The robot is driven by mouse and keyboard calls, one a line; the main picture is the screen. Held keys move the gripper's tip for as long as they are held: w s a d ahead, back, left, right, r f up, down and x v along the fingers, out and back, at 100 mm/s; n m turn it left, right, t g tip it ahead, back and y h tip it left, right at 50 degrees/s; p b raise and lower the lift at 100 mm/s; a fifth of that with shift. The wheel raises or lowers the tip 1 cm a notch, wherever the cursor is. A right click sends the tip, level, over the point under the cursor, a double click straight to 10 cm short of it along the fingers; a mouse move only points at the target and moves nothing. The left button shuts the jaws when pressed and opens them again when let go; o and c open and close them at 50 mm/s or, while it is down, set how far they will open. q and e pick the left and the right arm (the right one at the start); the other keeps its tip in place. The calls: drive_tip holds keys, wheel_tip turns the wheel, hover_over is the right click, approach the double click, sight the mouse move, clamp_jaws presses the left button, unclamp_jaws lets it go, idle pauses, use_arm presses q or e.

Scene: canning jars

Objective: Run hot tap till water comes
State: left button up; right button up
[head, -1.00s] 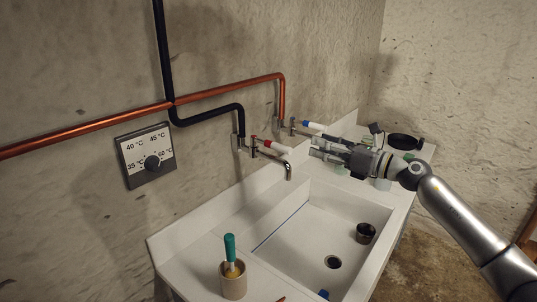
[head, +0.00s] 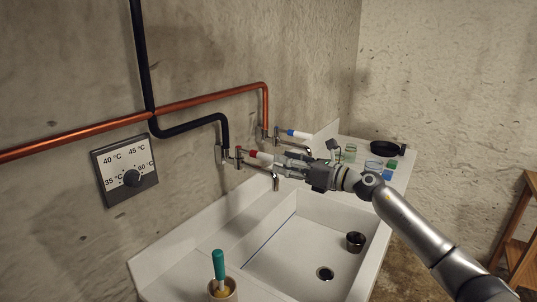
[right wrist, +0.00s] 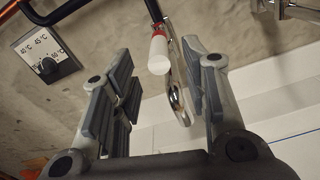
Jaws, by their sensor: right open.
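The tap with the red collar has a white lever handle (head: 264,156) and a chrome spout (head: 276,184) over the sink; it hangs from the black pipe. No water shows at the spout. My right gripper (head: 282,163) is open at the handle's outer end. In the right wrist view the white handle (right wrist: 158,56) lies between the open fingers (right wrist: 157,70), with a gap on both sides. A second tap with a blue-collared handle (head: 297,134) is on the copper pipe, behind my gripper. My left gripper is out of view.
The white sink (head: 310,235) holds a dark cup (head: 355,242) near its drain (head: 325,273). A temperature dial (head: 125,168) is on the wall. A green-handled brush (head: 218,264) stands front left. Jars (head: 350,152) and a black pan (head: 386,148) stand at the far end.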

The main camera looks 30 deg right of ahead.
sight(262, 155)
drive_tip(key=p+x, duration=0.2)
drive_tip(key=x, duration=0.2)
drive_tip(key=shift+w+a+r, duration=0.1)
drive_tip(key=shift+w+r, duration=0.1)
drive_tip(key=shift+x, duration=0.85)
drive_tip(key=shift+f, duration=0.15)
clamp_jaws()
